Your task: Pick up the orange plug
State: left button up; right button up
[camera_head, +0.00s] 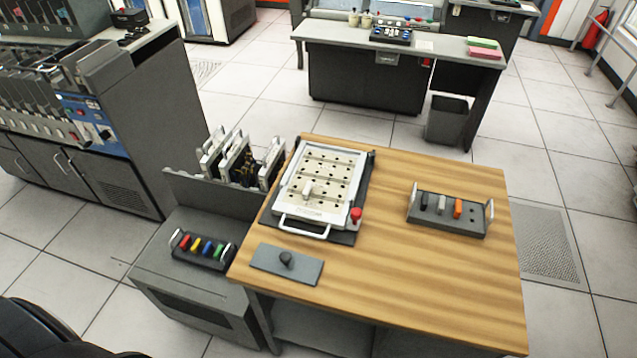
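The orange plug (458,208) stands upright in a dark grey holder (470,226) with pale handles at both ends. The holder sits on the right part of the wooden table (400,290). A pale grey plug (441,204) and a dark plug (424,201) stand to its left in the same holder. A dark spot, perhaps an empty hole, shows to its right. Neither gripper shows in this view.
A plugboard panel (322,232) with a white plug and a red knob lies on the table's left. A grey plate (287,274) with a black knob lies in front. A lower cabinet at left bears a rack of coloured plugs (203,257). The table's front right is clear.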

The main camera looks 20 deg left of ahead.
aim_at(457, 206)
jog(key=l+u, duration=0.4)
jog(key=k+l+u, duration=0.1)
jog(key=l+u, duration=0.25)
jog(key=l, duration=0.15)
jog(key=k+l+u, duration=0.15)
jog(key=l+u, duration=0.25)
